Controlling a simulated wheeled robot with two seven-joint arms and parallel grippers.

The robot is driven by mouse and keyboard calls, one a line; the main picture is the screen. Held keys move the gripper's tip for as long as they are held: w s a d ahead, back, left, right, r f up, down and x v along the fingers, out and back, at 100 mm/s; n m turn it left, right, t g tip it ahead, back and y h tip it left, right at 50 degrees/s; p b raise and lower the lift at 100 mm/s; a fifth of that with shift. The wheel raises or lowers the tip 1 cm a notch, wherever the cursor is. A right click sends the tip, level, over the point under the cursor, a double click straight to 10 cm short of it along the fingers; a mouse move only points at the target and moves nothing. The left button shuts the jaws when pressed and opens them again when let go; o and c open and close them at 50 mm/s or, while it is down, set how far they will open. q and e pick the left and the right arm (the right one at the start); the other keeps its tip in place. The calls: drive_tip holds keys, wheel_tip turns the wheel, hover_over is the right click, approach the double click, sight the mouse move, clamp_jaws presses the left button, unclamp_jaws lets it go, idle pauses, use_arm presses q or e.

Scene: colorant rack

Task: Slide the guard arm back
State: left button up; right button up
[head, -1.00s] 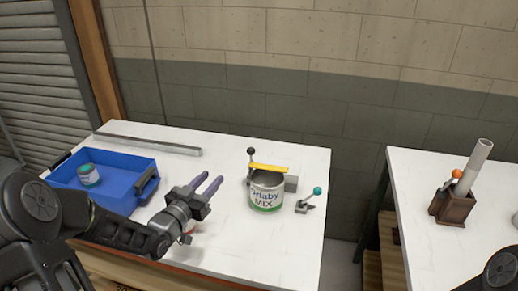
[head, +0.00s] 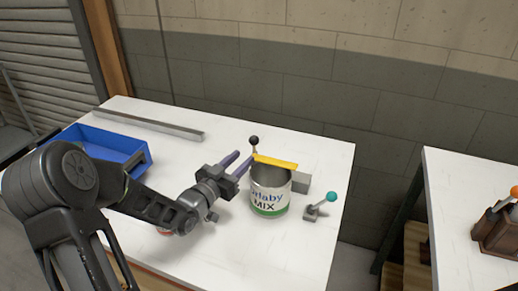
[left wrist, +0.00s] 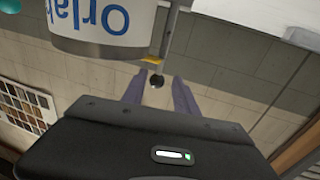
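The guard arm is a yellow bar (head: 275,161) lying across the top of the mix can (head: 270,192), with a black ball knob (head: 254,140) on a short post at its left end. My left gripper (head: 242,163) is open just left of the can, with its two purple fingers pointing toward the knob. The left wrist view is upside down. It shows the black knob (left wrist: 156,80) between and beyond the fingertips, with the can (left wrist: 100,25) close by. I see no contact with the knob. My right gripper is not in view.
A grey block (head: 301,183) adjoins the can's right side. A small lever with a teal knob (head: 331,197) stands further right. A blue tray (head: 120,145) is at the left, partly behind my arm. A grey rail (head: 150,124) lies along the table's back.

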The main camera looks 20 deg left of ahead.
sight(254, 146)
use_arm(q)
drive_tip(key=shift+s+r, duration=0.15)
drive_tip(key=shift+w+d+p, duration=0.2)
drive_tip(key=shift+w+p, duration=0.1)
drive_tip(key=shift+w, duration=1)
drive_tip(key=shift+w+d+p, duration=0.15)
drive_tip(key=shift+w+p, duration=0.1)
drive_tip(key=shift+w, duration=1.05)
drive_tip(key=shift+w+d+p, duration=0.2)
drive_tip(key=shift+w+p, duration=0.1)
drive_tip(key=shift+w, duration=1)
drive_tip(key=c, duration=0.7)
clamp_jaws()
